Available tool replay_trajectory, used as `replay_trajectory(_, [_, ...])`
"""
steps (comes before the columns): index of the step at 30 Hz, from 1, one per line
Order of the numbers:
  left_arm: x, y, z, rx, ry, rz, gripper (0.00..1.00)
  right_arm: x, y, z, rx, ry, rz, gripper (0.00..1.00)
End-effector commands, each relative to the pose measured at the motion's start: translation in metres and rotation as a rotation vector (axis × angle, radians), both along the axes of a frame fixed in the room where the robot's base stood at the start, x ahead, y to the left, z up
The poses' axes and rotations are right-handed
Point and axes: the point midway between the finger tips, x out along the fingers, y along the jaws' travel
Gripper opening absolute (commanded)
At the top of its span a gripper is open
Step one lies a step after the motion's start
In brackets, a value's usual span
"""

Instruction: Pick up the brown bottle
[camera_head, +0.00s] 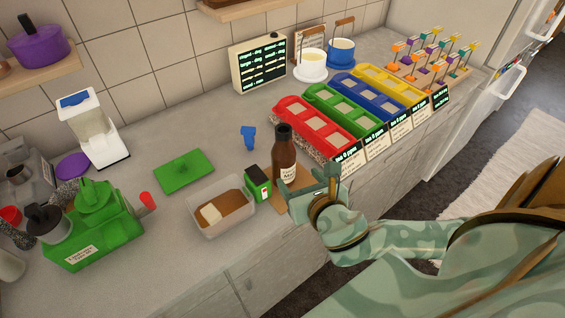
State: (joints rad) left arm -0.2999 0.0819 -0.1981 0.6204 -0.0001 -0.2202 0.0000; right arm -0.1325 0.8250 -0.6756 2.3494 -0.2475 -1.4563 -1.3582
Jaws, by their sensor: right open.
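The brown bottle (284,157) stands upright on the counter, on or beside a small tan board (284,203). It has a dark cap and a pale label low on its body. My right gripper (297,188) is open at the bottle's lower right, close to its base. I cannot tell whether its fingers touch the bottle or reach around it. The bottle's lower right side is partly hidden by the gripper. My left gripper is not in view.
A green box (258,183) and a clear tray of brown contents (222,222) stand left of the bottle. Red (316,127), green, blue and yellow bins stand to the right. A green mat (184,171) lies left, with clear counter around it.

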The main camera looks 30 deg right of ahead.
Motion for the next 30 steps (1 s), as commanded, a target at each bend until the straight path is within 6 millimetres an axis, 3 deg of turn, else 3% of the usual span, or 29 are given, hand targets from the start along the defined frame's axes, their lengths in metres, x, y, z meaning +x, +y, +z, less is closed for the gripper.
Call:
replay_trajectory(4, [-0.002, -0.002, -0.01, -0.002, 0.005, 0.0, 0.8, 0.03, -0.007, -0.014, 0.001, -0.001, -0.003, 0.66])
replay_trajectory(11, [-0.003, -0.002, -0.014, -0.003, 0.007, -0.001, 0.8, 0.05, -0.011, -0.021, 0.004, 0.0, -0.002, 0.66])
replay_trajectory(19, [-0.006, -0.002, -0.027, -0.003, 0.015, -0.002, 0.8, 0.09, -0.018, -0.03, 0.003, 0.0, -0.002, 0.66])
replay_trajectory(29, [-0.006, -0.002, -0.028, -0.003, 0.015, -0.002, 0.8, 0.098, -0.019, -0.031, 0.005, 0.002, -0.001, 0.66])
replay_trajectory(30, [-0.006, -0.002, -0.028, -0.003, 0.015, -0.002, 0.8, 0.098, -0.019, -0.031, 0.005, 0.002, -0.001, 0.55])
